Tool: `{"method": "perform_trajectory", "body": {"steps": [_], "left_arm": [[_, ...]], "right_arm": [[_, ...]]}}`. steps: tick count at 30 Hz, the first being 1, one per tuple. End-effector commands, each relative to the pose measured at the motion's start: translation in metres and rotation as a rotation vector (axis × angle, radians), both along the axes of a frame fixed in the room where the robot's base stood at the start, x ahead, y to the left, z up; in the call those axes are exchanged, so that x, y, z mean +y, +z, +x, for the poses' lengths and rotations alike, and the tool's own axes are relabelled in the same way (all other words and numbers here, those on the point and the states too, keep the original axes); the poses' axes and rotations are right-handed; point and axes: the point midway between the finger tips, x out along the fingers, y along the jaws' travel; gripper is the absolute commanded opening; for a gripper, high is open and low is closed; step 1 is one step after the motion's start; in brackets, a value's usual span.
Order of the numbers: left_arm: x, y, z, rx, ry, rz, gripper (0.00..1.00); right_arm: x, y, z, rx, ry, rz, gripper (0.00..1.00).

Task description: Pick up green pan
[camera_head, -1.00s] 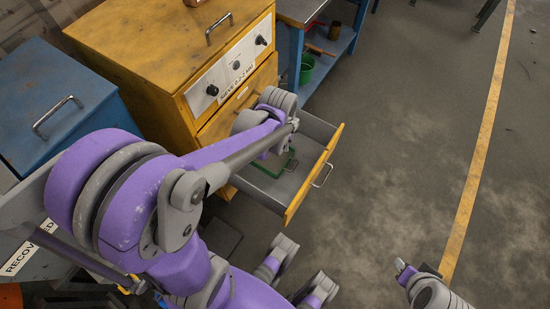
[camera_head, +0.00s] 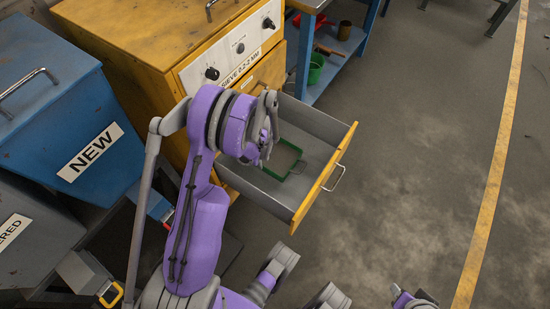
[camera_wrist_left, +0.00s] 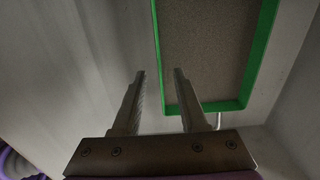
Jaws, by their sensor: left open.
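The green pan (camera_head: 291,171) lies in the open drawer of the yellow cabinet. It is a shallow rectangular tray with a green rim and a grey-brown inside. A thin wire loop shows at its near end. In the left wrist view, the pan's rim (camera_wrist_left: 263,50) fills the upper right. My left gripper (camera_head: 264,159) is over the drawer, at the pan's left side in the head view, and hides part of it. In the wrist view, its open, empty fingers (camera_wrist_left: 158,73) point toward the pan's left edge and corner. I cannot tell whether they touch it.
The drawer (camera_head: 325,180) has grey walls and a yellow front with a metal handle. The yellow cabinet (camera_head: 125,35) and blue NEW bin (camera_head: 60,110) stand left. A blue shelf (camera_head: 345,45) behind holds a green cup (camera_head: 316,68). The floor to the right is clear.

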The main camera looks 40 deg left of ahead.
Motion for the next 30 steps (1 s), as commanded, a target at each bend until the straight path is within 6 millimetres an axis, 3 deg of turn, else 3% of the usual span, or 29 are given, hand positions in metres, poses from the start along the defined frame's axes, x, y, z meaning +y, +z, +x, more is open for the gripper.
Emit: {"method": "perform_trajectory", "body": {"steps": [12, 22, 29, 30], "left_arm": [[0.0, -0.055, 0.0, 0.0, 0.001, 0.0, 0.42], [0.0, -0.06, 0.0, -0.001, 0.001, 0.0, 0.42], [0.0, -0.06, 0.0, -0.001, 0.001, 0.0, 0.01], [0.0, -0.06, 0.0, -0.001, 0.001, 0.0, 0.0]], "right_arm": [[0.0, -0.018, 0.003, 0.004, 0.0, 0.0, 0.43], [0.0, -0.018, 0.003, 0.004, 0.0, 0.0, 0.43], [0.0, -0.018, 0.003, 0.004, 0.0, 0.0, 0.43], [0.0, -0.018, 0.003, 0.004, 0.0, 0.0, 0.43]]}}
